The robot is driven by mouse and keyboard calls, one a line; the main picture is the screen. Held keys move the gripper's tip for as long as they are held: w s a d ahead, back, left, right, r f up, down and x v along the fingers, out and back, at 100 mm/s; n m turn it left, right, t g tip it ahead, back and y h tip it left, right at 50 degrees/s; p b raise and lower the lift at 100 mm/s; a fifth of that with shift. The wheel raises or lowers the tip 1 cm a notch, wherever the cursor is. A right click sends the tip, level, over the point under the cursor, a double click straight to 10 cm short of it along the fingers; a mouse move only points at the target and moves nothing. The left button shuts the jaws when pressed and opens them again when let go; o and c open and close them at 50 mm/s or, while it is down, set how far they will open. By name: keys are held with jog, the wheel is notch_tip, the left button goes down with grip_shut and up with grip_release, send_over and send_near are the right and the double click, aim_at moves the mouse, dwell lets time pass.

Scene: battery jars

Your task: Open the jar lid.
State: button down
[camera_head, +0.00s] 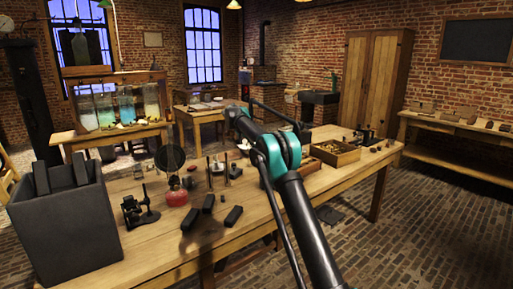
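Several glass jars (126,104) with pale blue-green contents stand in a row in a wooden frame on a small table at the back left. Their lids are too small to make out. My black and teal arm reaches up over the right half of the main wooden table, and I cannot make out my gripper or its fingers. The arm hides part of the table top behind it. The jars stand well to the left of the arm, apart from it.
The main table (160,254) holds a dark grey bin (68,232) with black blocks, a red flask (176,196), a black metal device (140,208), several loose black blocks (233,216) and a wooden tray (334,153). Brick floor (420,235) is open at right.

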jog(key=c, duration=1.7)
grip_release()
jog(key=v, duration=1.2)
